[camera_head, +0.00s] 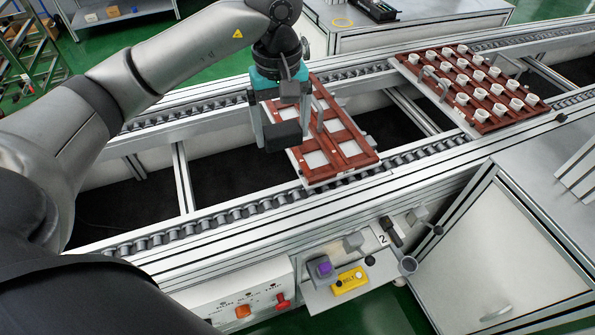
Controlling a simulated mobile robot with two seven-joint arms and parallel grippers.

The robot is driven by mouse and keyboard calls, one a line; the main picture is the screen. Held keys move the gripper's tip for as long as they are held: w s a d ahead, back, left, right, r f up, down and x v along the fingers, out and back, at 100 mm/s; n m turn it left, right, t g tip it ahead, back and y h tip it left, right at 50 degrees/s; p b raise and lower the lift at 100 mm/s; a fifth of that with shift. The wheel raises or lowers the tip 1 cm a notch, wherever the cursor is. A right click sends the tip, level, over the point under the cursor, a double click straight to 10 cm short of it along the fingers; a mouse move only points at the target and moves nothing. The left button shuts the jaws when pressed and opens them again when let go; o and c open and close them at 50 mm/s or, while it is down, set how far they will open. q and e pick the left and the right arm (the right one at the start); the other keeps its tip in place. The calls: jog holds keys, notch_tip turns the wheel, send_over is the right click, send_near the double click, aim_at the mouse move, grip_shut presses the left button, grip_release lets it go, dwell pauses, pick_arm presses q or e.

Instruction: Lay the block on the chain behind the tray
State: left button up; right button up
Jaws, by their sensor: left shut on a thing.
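My left gripper (283,138) hangs over the conveyor, pointing down, with teal and grey parts. It is shut on a dark block (282,135), held between its fingers at the left side of the near brown tray (366,160). This tray has pale square openings and an upright handle, and it lies across the two chains. The near chain (225,208) and the far chain (200,110) run left to right. The gripper hides part of the tray and of the far chain. The block appears to be above the chains' level; its exact height is unclear. My right gripper is not in view.
A second brown tray (405,63) with several white pots lies farther right on the chains. Crossbars and a dark gap lie between the rails. A front control panel (238,303) has an orange knob and a red one. A yellow box (349,281) sits on a small shelf.

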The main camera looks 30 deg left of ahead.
pick_arm(q)
jog(key=shift+w+a+f+n, duration=0.3)
jog(key=shift+w+f, duration=0.05)
jog(key=shift+f, duration=0.3)
notch_tip(320, 180, down, 14)
jog(key=shift+s+r+b, duration=0.15)
jog(key=shift+b, duration=1.05)
jog(key=shift+f, duration=0.45)
notch_tip(320, 180, down, 4)
jog(key=shift+r+b, duration=0.25)
jog(key=shift+b, duration=0.2)
jog(key=shift+f, duration=0.25)
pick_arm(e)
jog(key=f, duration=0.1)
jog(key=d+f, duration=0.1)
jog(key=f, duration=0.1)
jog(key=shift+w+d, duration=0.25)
pick_arm(q)
jog(key=shift+f, duration=0.1)
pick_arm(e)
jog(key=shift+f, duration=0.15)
